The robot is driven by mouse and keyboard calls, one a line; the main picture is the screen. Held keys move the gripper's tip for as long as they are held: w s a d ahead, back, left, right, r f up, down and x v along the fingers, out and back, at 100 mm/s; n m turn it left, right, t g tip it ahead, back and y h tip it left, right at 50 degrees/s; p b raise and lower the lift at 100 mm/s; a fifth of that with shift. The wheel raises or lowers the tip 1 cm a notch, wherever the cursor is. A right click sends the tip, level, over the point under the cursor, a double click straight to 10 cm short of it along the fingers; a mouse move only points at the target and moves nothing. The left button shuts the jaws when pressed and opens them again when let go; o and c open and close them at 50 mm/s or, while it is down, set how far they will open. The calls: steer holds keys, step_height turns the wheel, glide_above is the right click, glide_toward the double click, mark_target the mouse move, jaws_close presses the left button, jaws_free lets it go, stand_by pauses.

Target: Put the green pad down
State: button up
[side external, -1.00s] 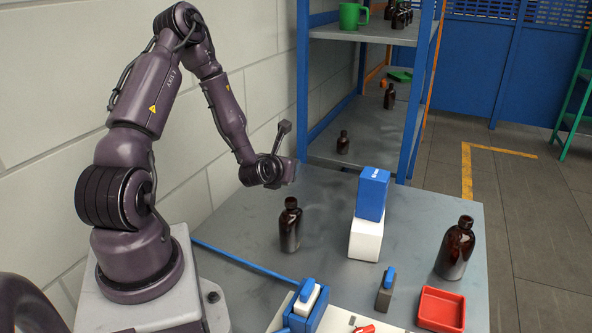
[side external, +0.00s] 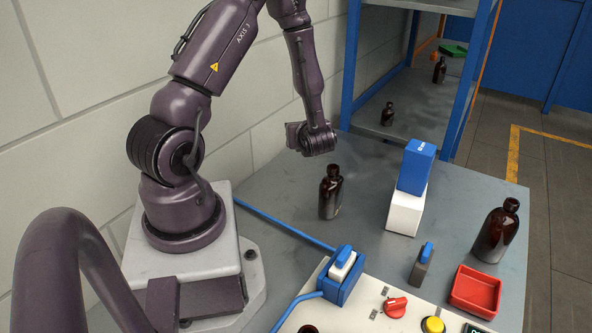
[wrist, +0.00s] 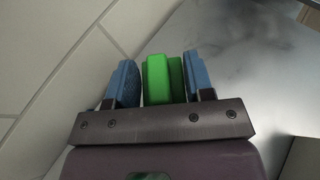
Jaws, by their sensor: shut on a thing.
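The green pad (wrist: 157,80) is between the two blue fingers of my gripper (wrist: 161,76) in the wrist view. My gripper is shut on it. Grey table surface shows beyond the fingers, but I cannot tell the pad's height above it. In the side external view the end of my arm is over the back left of the grey table (side external: 270,192), behind a dark amber bottle (side external: 331,192). The fingers and the pad cannot be made out there.
A blue box (side external: 416,166) sits on a white block (side external: 405,211) right of the bottle. A larger amber bottle (side external: 494,232) and a red tray (side external: 476,291) are at the right. A control panel (side external: 372,300) fills the front. A shelf (side external: 415,115) stands behind; a wall runs along the left.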

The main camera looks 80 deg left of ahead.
steer(key=s+d+n+g+h, duration=0.3)
steer(key=s+n+g, duration=0.5)
steer(key=n+g, duration=0.15)
steer(key=h, duration=0.1)
glide_above(295, 170)
steer(key=shift+g, duration=0.35)
steer(key=f, duration=0.9)
steer(key=shift+s+d, duration=0.15)
steer(key=shift+d, duration=0.1)
steer(key=shift+a+f, duration=0.2)
steer(key=shift+w+a+f, duration=0.1)
steer(key=shift+w+f, duration=0.1)
steer(key=shift+f, duration=1.45)
steer(key=o, duration=0.9)
steer(key=shift+f, duration=0.1)
